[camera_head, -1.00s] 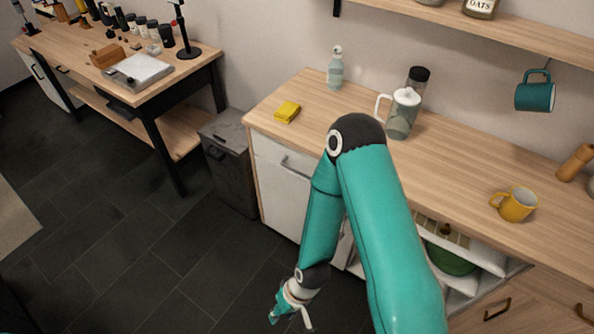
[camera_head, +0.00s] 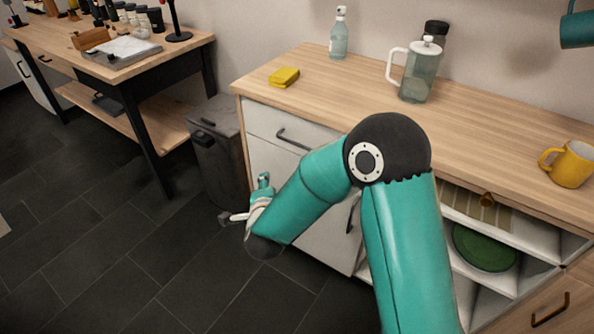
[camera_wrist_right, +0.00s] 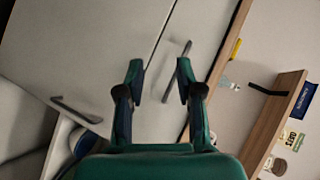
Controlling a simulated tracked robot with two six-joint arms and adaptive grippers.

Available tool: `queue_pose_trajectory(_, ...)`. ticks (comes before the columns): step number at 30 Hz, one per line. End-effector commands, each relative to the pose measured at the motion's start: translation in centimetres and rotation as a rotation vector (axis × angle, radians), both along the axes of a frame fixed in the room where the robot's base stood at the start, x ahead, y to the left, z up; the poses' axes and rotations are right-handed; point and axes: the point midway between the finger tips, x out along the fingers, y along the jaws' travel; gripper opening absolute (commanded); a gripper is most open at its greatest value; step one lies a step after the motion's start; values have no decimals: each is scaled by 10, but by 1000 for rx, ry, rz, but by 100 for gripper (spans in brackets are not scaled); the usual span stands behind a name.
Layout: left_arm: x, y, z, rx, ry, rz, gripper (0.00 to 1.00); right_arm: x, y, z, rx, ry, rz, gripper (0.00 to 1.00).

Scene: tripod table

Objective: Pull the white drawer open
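The white drawer (camera_head: 262,121) is the top front of the white cabinet below the wooden counter, and it looks shut. Its dark bar handle (camera_head: 293,140) shows left of my right arm's elbow. My right gripper (camera_head: 248,199) is low in front of the cabinet, below and left of the handle, apart from it. In the right wrist view the gripper (camera_wrist_right: 160,80) is open and empty. There the drawer front (camera_wrist_right: 192,30) is turned sideways, and its handle (camera_wrist_right: 177,68) lies beyond the fingertips, nearer the right finger. My left gripper is not in view.
A grey bin (camera_head: 218,150) stands left of the cabinet. A yellow sponge (camera_head: 284,77), spray bottle (camera_head: 339,38), glass pitcher (camera_head: 418,75) and yellow mug (camera_head: 568,164) are on the counter. A lower door handle (camera_head: 353,213) is partly behind my arm. Dark floor (camera_head: 110,250) is clear at left.

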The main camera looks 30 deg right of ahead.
Motion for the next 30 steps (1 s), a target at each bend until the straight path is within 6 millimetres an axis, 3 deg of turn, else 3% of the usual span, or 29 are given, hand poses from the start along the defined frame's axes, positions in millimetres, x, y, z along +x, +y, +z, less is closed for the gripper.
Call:
queue_pose_trajectory(1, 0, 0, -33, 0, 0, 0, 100, 2, -8, -8, 32, -85, -78, 36)
queue_pose_trajectory(7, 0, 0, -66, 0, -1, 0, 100, -8, -31, 16, 124, -300, -296, 36)
queue_pose_trajectory(12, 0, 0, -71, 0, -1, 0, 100, -10, -40, 25, 152, -360, -358, 36)
queue_pose_trajectory(17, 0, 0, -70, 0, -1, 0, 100, 1, -52, 22, 152, -360, -363, 36)
queue_pose_trajectory(30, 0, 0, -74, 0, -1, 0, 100, 64, -115, 5, 150, -358, -361, 36)
